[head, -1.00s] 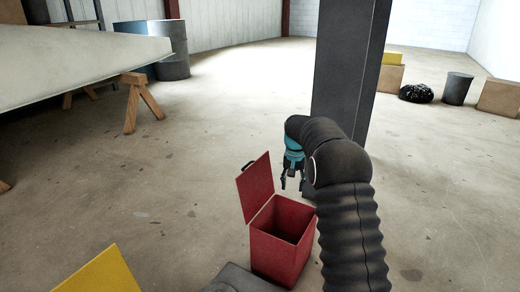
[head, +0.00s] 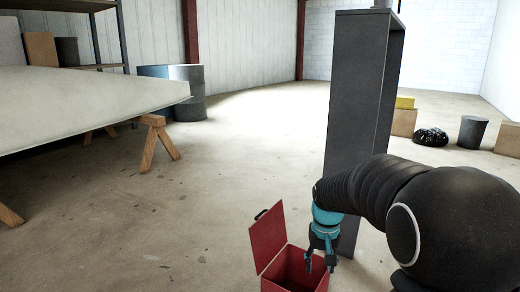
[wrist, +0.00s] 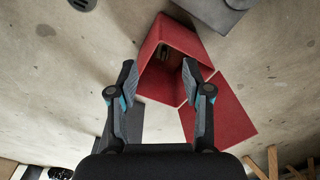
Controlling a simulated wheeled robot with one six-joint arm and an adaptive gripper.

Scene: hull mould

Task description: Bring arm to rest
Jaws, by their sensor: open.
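My gripper (head: 321,262) is open and empty in the head view, in front of the dark column and over the right part of the open red bin. My black-sleeved arm reaches in from the lower right. In the wrist view my gripper (wrist: 158,88) shows two spread fingers with nothing between them. The red bin (head: 297,270) stands on the floor with its lid (head: 268,237) raised on the left. The bin also shows in the wrist view (wrist: 165,45), beyond the fingertips. Something dark and brownish lies inside it, too unclear to name.
A tall dark grey column (head: 352,110) stands right behind my gripper. A pale hull mould (head: 80,105) rests on wooden trestles (head: 154,142) at left. A blue-grey drum (head: 185,92), a black bag (head: 431,137) and a bin (head: 471,132) stand farther back. The middle floor is clear.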

